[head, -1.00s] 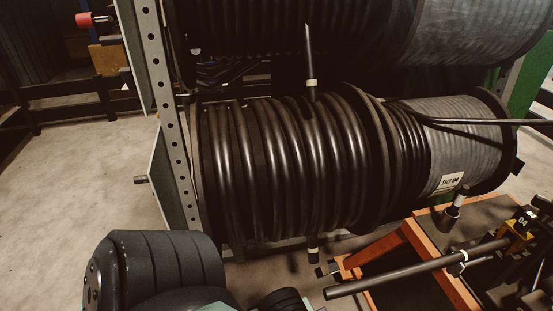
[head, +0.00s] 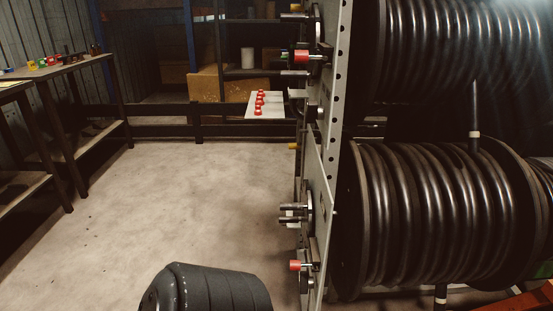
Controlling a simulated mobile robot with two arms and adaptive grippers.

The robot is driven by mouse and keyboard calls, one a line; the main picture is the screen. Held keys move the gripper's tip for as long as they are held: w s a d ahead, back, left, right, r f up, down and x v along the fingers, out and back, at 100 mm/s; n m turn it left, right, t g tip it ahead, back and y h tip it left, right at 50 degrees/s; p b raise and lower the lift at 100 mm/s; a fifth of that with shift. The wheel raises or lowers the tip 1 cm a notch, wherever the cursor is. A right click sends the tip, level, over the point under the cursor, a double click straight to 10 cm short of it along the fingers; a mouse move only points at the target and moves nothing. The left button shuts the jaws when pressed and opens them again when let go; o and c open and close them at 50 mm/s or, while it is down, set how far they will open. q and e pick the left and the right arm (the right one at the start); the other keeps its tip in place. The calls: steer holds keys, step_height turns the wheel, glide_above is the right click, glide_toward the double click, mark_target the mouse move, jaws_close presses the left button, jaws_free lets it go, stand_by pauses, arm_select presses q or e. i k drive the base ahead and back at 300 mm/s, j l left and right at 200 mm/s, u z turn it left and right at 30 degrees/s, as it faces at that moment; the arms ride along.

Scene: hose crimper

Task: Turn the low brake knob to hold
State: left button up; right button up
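A low red knob (head: 296,265) sticks out to the left from the side plate of the hose rack (head: 327,170), beside the lower reel. I take it for the low brake knob; its markings and setting are too small to read. A similar upper red knob (head: 301,56) sits higher on the same side, by the upper reel. Neither of my grippers is in view. Nothing is seen touching the low red knob.
The lower reel (head: 440,215) of black hose and the upper reel (head: 450,60) fill the right. Grey metal pins (head: 293,212) stick out above the low knob. A pale tray (head: 252,113) with several red pieces stands behind. Left are work tables (head: 60,70); the concrete floor (head: 190,200) between is clear.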

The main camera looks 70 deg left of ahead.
mark_target(306, 282)
steer(key=k+j+u, duration=0.1)
steer(key=u, duration=1.7)
